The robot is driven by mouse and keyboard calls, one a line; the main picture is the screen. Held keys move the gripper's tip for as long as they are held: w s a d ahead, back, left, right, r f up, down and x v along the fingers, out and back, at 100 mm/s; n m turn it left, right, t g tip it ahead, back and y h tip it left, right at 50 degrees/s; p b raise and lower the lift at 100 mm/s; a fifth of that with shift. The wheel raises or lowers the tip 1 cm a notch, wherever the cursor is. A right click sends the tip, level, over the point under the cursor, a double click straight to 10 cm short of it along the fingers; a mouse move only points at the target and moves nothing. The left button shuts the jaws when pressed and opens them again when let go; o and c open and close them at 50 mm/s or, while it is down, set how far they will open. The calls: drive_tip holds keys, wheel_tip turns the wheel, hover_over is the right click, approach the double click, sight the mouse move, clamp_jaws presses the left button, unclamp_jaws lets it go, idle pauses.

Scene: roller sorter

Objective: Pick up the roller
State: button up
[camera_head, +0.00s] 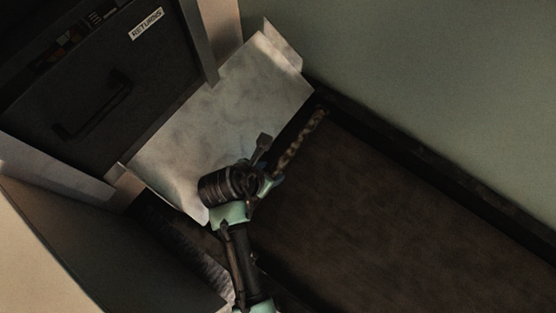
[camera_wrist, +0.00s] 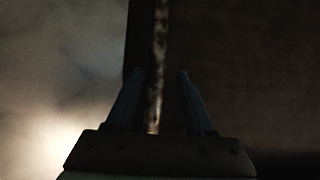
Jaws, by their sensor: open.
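The roller (camera_head: 300,138) is a thin rod with mottled tan and dark brown patches. It lies near the border between a pale metal plate and a dark brown surface, its far end close to the wall. My gripper (camera_head: 271,184) is at the near end of the roller and hides that end in the head view. In the wrist view the roller (camera_wrist: 159,35) runs upright through the picture, between the two open fingers of my gripper (camera_wrist: 161,73). It appears nearer the left finger. Whether a finger touches it I cannot tell.
A dark cabinet (camera_head: 160,75) with a "RETURNS" label and a handle stands at upper left. The pale metal plate (camera_head: 215,120) slopes out in front of it. A green wall (camera_head: 430,80) bounds the right. The dark brown surface (camera_head: 390,220) is clear.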

sight(276, 168)
drive_tip(key=shift+a+b+x, duration=0.15)
drive_tip(key=shift+b+x, duration=0.95)
drive_tip(key=shift+x, duration=0.3)
drive_tip(key=shift+a+b+x, duration=0.15)
drive_tip(key=shift+b+x, duration=0.9)
drive_tip(key=shift+x, duration=0.3)
drive_tip(key=shift+w+d+f, duration=0.15)
drive_tip(key=shift+d+f, duration=0.1)
drive_tip(key=shift+f, duration=0.15)
drive_tip(key=shift+r, duration=0.1)
clamp_jaws()
